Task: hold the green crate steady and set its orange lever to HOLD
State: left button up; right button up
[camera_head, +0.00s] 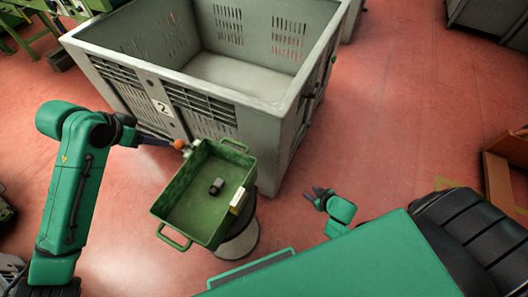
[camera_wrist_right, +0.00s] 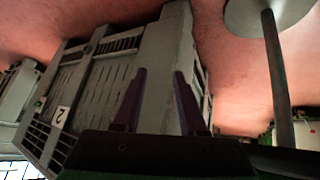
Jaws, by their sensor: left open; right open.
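The green crate (camera_head: 172,196) rests on a round stand, with a handle at each end. A small dark block (camera_head: 217,186) lies on its floor. The orange lever knob (camera_head: 180,144) sits at the crate's far left corner, beside a pale fitting. I cannot read any lever marking. My left gripper (camera_head: 168,142) is open, its dark fingers right at the knob's left; whether they touch it is unclear. My right gripper (camera_head: 313,193) is open and empty, right of the crate and apart from it. Its fingers also show in the right wrist view (camera_wrist_right: 158,78).
A large grey bin (camera_head: 300,92) marked 2 stands just behind the crate; it also fills much of the right wrist view (camera_wrist_right: 165,60). The stand (camera_head: 240,243) is under the crate. Red floor (camera_head: 400,110) is clear to the right. A pale block (camera_head: 237,201) is on the crate's right wall.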

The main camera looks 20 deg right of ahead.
jog(key=w+a+r+n+t+y, duration=0.2)
jog(key=w+a+r+t, duration=0.15)
jog(key=w+r, duration=0.55)
jog(key=n+g+y, duration=0.1)
jog(key=n+y, duration=0.3)
jog(key=y, duration=0.3)
send_near(229, 148)
jog(key=shift+g, duration=0.25)
jog(key=x, duration=1)
jog(key=shift+w, duration=0.3)
jog(key=shift+d, duration=0.1)
grip_shut()
